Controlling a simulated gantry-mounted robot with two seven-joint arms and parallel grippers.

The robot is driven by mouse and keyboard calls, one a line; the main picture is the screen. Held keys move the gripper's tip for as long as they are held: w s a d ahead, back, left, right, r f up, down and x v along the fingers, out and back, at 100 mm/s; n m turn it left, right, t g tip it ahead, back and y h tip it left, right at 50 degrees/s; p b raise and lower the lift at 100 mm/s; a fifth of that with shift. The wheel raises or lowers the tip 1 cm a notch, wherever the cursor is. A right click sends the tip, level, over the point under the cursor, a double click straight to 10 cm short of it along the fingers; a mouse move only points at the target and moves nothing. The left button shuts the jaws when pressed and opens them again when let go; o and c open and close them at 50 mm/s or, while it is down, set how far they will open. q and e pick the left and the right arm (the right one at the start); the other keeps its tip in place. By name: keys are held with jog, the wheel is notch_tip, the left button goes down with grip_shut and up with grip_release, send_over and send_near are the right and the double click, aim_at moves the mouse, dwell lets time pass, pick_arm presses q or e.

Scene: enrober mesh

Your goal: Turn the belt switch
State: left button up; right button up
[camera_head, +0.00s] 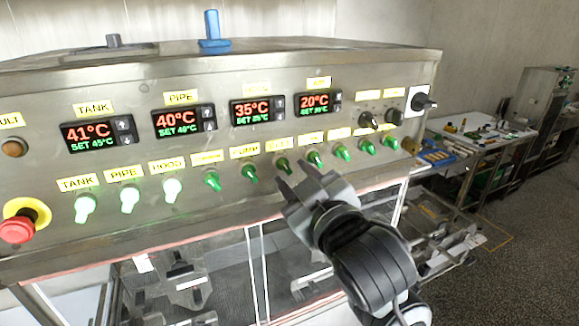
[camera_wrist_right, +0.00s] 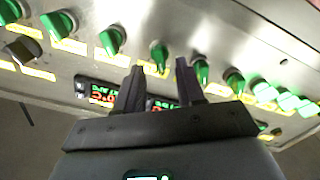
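A row of green rotary switches runs along the steel control panel (camera_head: 230,130). The labels above the middle ones are too blurred to read surely; the sixth switch from the left, just right of the one marked PUMP, may be the belt switch (camera_head: 283,165). It is unlit, dark green. My right gripper (camera_head: 296,180) is open just in front of and below it. In the right wrist view that switch (camera_wrist_right: 159,55) shows just beyond and between the two spread fingertips (camera_wrist_right: 159,72); I cannot tell whether they touch it. My left gripper is not in view.
The TANK (camera_head: 85,207), PIPE and HOOD switches are lit bright green. Neighbouring switches stand close on both sides. A red emergency button (camera_head: 18,226) is at the lower left. Temperature displays (camera_head: 180,122) sit above. A side table (camera_head: 480,135) with small items stands at right.

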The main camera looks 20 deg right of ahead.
aim_at(287, 169)
jog(key=shift+w, duration=1.5)
jog(key=shift+c, duration=0.4)
grip_shut()
